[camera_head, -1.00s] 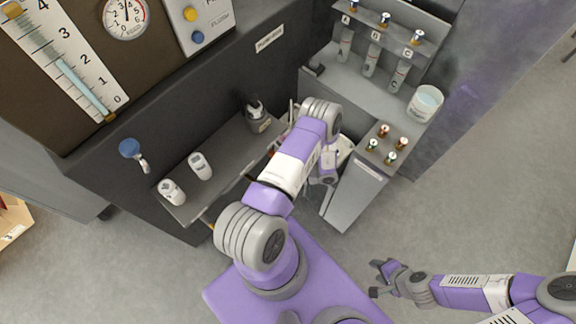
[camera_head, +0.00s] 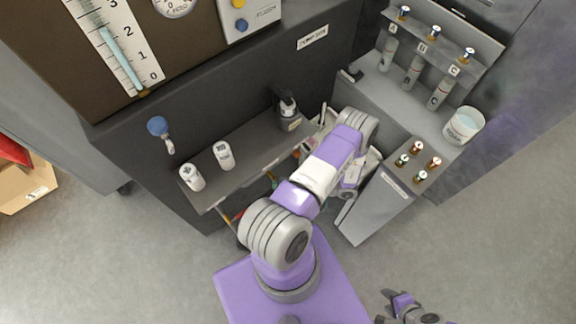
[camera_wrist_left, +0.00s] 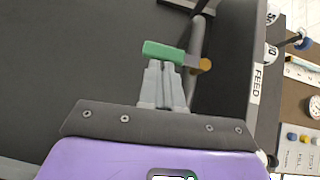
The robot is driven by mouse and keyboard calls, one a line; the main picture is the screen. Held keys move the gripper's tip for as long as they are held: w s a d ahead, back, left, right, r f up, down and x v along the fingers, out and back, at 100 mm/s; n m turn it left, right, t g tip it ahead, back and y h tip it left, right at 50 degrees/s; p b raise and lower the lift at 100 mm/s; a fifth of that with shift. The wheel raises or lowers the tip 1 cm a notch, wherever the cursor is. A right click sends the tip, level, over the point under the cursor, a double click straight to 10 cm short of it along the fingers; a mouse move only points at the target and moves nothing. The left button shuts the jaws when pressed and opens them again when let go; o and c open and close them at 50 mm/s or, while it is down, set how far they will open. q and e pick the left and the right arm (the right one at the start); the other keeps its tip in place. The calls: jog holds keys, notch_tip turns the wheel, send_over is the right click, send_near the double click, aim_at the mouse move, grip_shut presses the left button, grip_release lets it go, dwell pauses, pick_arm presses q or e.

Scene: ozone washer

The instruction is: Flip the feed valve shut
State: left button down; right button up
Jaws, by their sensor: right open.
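The feed valve's green handle (camera_wrist_left: 163,50) shows in the left wrist view, lying crosswise just beyond my fingertips. It is beside a grey pipe (camera_wrist_left: 196,45) with a brass-coloured end, near a panel edge marked FEED (camera_wrist_left: 257,82). My left gripper (camera_wrist_left: 163,68) has its two grey fingers together, with the tips at the handle's near side. I cannot tell whether they touch it. In the head view my left arm hides its own gripper, and I cannot make out the green handle. My right gripper (camera_head: 386,306) is open at the bottom edge, partly cut off, far from the valve.
A shelf (camera_head: 255,160) holds two white canisters (camera_head: 192,177) and a dark bottle (camera_head: 288,112). A blue-handled lever (camera_head: 158,127) sits on the dark cabinet front. A side bench holds labelled cylinders (camera_head: 413,71) and a white tub (camera_head: 463,125).

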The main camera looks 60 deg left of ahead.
pick_arm(q)
jog(key=shift+s, duration=0.1)
notch_tip(320, 180, up, 10)
jog(key=p, duration=0.4)
dwell(0.5)
